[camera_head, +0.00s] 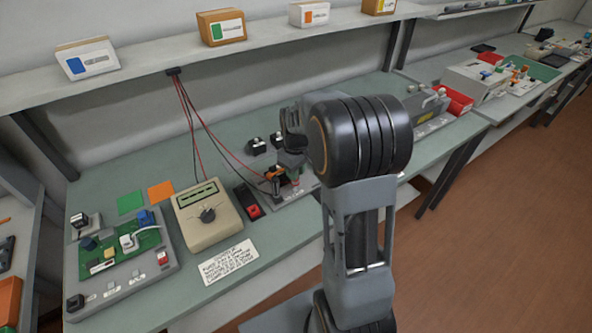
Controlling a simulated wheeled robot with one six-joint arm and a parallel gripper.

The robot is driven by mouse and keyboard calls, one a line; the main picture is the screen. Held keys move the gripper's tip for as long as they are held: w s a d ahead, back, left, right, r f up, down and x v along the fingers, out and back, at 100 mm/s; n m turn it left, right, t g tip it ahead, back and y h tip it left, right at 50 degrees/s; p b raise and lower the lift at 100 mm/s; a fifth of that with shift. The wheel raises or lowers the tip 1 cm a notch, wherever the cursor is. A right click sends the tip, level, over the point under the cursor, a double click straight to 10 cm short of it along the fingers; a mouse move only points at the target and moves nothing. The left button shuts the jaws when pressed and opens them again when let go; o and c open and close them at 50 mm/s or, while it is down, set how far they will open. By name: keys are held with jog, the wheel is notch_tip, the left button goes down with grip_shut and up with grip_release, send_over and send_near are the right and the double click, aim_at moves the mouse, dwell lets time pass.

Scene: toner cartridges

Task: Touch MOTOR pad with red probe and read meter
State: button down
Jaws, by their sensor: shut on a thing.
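The beige meter (207,222) with a dark dial and a small display stands on the bench, left of centre. Its display is too small to read. My gripper (285,178) is low over a grey plate (290,199) to the right of the meter, partly hidden by my arm. It is shut on what looks like the red probe (272,174), where a red lead ends. I cannot tell whether the probe tip touches anything. The MOTOR pad cannot be made out; the plate's labels are unreadable and part of it is hidden.
A black-and-red holder (247,202) stands between meter and plate. A green circuit board (122,243) sits on a grey base at left. Red and black leads hang from a shelf clip (174,71). A printed card (229,260) lies in front of the meter. Boxes stand on the shelf.

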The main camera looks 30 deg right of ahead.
jog(key=shift+f+b, duration=0.4)
jog(key=shift+f, duration=0.25)
dwell(1.4)
jog(key=shift+r, duration=0.15)
jog(key=shift+r+p, duration=2.8)
jog(key=shift+r, duration=0.6)
